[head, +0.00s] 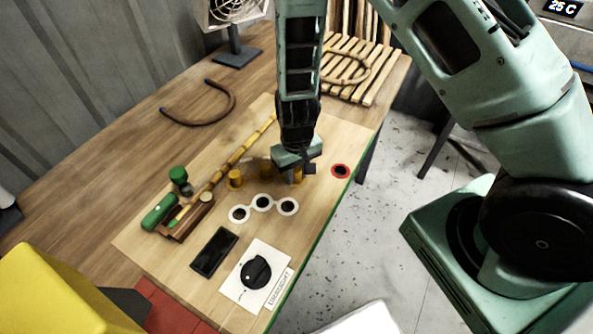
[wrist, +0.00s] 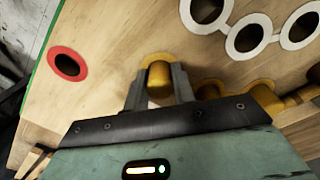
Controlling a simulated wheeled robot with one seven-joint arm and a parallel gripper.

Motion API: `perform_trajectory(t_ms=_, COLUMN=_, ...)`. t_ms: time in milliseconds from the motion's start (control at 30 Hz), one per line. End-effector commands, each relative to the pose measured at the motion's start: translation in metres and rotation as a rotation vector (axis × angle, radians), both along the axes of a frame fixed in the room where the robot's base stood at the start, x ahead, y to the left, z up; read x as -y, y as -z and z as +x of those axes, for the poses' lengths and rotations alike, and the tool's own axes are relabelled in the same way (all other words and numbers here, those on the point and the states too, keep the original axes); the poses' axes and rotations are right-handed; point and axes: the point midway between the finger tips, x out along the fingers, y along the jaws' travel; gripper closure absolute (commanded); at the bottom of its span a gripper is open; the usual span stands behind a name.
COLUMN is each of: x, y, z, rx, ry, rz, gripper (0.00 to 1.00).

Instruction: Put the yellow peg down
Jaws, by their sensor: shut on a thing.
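My gripper (head: 299,180) reaches down over the right part of the wooden board (head: 330,136). Its fingers are shut on a yellow peg, seen upright between the fingertips in the wrist view (wrist: 159,82). A yellow rim (wrist: 157,58) shows at the peg's far end; I cannot tell whether the peg is seated in a hole or just above it. In the head view the fingers mostly hide this peg. Two other yellow-brown pegs stand to the left, one nearer the gripper (head: 265,169) and one farther off (head: 235,179).
A red-ringed hole (head: 341,164) lies right of the gripper. Three white-ringed holes (head: 240,220) lie in front. A bamboo-like rod (head: 236,155), green-handled tool (head: 159,212), black panel (head: 214,251) and dial (head: 255,273) occupy the board. A bent rattan piece (head: 232,104) lies behind.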

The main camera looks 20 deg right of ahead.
Motion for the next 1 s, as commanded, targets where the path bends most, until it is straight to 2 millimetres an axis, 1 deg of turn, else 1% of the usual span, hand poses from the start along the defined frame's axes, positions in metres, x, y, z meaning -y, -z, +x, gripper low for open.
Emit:
perform_trajectory(t_ms=33, x=0.0, y=0.002, z=0.0, rx=0.0, ry=0.0, rz=0.0, gripper=0.72)
perform_trajectory(t_ms=67, x=0.0, y=0.001, z=0.0, rx=0.0, ry=0.0, rz=0.0, gripper=0.63)
perform_trajectory(t_ms=100, x=0.0, y=0.001, z=0.0, rx=0.0, ry=0.0, rz=0.0, gripper=0.53)
perform_trajectory(t_ms=433, x=0.0, y=0.001, z=0.0, rx=-0.001, ry=0.0, rz=0.0, gripper=0.53)
perform_trajectory(t_ms=567, x=0.0, y=-0.006, z=0.0, rx=0.0, ry=-0.001, rz=0.0, gripper=0.53)
perform_trajectory(t_ms=667, x=0.0, y=-0.019, z=0.001, rx=0.003, ry=-0.003, rz=0.0, gripper=0.53)
perform_trajectory(t_ms=1000, x=-0.001, y=-0.087, z=0.001, rx=0.004, ry=-0.002, rz=0.001, gripper=0.53)
